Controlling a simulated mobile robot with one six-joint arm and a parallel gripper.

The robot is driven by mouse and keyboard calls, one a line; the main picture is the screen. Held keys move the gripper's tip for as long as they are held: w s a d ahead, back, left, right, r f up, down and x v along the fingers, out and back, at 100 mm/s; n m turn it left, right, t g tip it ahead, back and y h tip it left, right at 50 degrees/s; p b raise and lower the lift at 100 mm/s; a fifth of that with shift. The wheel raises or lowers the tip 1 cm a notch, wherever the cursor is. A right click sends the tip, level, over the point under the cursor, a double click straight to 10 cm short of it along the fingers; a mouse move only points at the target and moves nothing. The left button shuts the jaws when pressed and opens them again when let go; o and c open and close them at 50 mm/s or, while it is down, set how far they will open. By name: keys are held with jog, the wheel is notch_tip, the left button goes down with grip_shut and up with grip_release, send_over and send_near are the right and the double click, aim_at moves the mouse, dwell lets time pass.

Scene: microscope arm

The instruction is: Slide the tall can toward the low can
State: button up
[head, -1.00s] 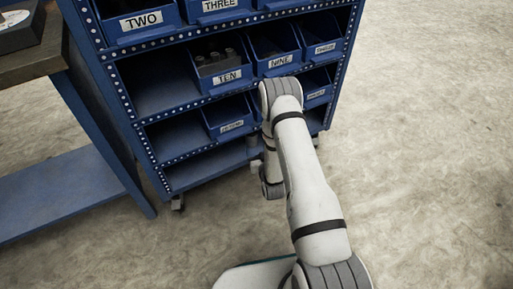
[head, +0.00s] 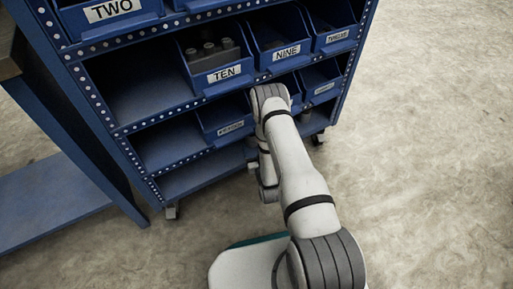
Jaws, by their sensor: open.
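No tall can and no low can can be made out in the head view. My white arm reaches up from the lower right, bends at its elbow, and its far links hang down in front of the blue shelf rack. My gripper's fingers do not show; the arm's end is hidden or too small to make out.
A blue wheeled shelf rack (head: 118,131) holds labelled bins, including bin TEN (head: 224,75) with dark parts in it, and bin NINE (head: 287,53). A workbench (head: 60,130) stands at the left, close to the rack. The concrete floor (head: 430,150) at the right is clear.

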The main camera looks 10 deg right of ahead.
aim_at(251, 142)
jog(key=w+b, duration=0.3)
jog(key=w, duration=0.4)
jog(key=shift+w+a, duration=0.15)
jog(key=shift+w, duration=0.15)
jog(key=shift+c, duration=0.6)
jog(key=c, duration=1.1)
